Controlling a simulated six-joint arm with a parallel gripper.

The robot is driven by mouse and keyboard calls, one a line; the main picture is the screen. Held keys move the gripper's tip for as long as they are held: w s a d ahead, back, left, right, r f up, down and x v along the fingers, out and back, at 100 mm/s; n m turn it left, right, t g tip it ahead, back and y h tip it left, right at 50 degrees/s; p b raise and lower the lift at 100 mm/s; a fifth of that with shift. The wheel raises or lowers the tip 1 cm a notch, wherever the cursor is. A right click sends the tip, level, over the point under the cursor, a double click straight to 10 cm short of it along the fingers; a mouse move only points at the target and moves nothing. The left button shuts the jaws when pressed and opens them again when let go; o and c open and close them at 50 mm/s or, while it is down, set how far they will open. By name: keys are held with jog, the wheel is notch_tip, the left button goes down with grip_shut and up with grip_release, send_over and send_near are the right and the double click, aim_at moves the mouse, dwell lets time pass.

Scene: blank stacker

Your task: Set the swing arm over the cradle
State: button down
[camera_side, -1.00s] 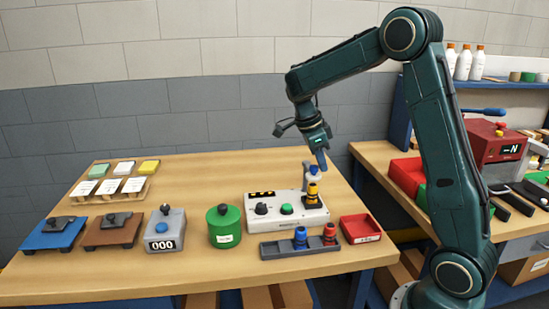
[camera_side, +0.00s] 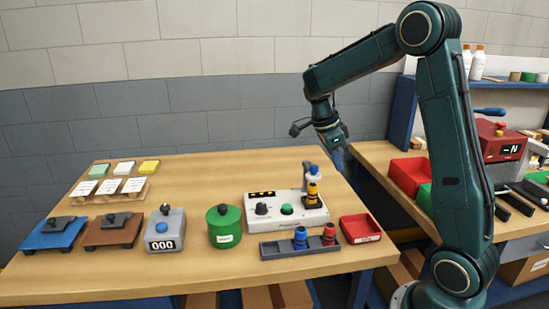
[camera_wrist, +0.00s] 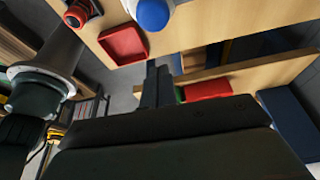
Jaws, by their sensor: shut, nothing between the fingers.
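A light grey press unit (camera_side: 287,218) sits near the right of the table, with a black knob and a green button. At its right end stands the grey swing arm (camera_side: 306,168) with a blue knob (camera_side: 314,172), above a yellow and black piece (camera_side: 312,194). I cannot make out the cradle separately from that piece. My gripper (camera_side: 342,166) is shut and empty, to the right of the blue knob and apart from it. In the wrist view the shut fingers (camera_wrist: 157,86) show below what looks like the blue knob (camera_wrist: 152,12).
A dark rack (camera_side: 275,250) in front holds a blue piece (camera_side: 300,237) and a red piece (camera_side: 329,234). A red tray (camera_side: 360,228) lies to the right. A green canister (camera_side: 223,226) and a counter box (camera_side: 165,231) stand left. The table behind the unit is clear.

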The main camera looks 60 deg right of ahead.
jog(key=v, duration=0.9)
jog(key=shift+w+r, duration=0.35)
jog(key=shift+a, duration=0.1)
jog(key=shift+r, duration=0.1)
jog(key=s+a+r+n+t+h, duration=0.1)
jog(key=s+a+r+n+t, duration=0.3)
jog(key=s+a+n, duration=0.7)
jog(key=s+a+f+n+t+y, duration=0.3)
jog(key=a+n, duration=0.5)
jog(key=n, duration=0.8)
jog(key=s+f+t, duration=0.1)
jog(key=s+f, duration=0.1)
jog(key=s, duration=0.1)
jog(key=shift+s+a+f+n, duration=0.15)
jog(key=shift+s+a+n, duration=0.1)
jog(key=shift+a+n, duration=0.1)
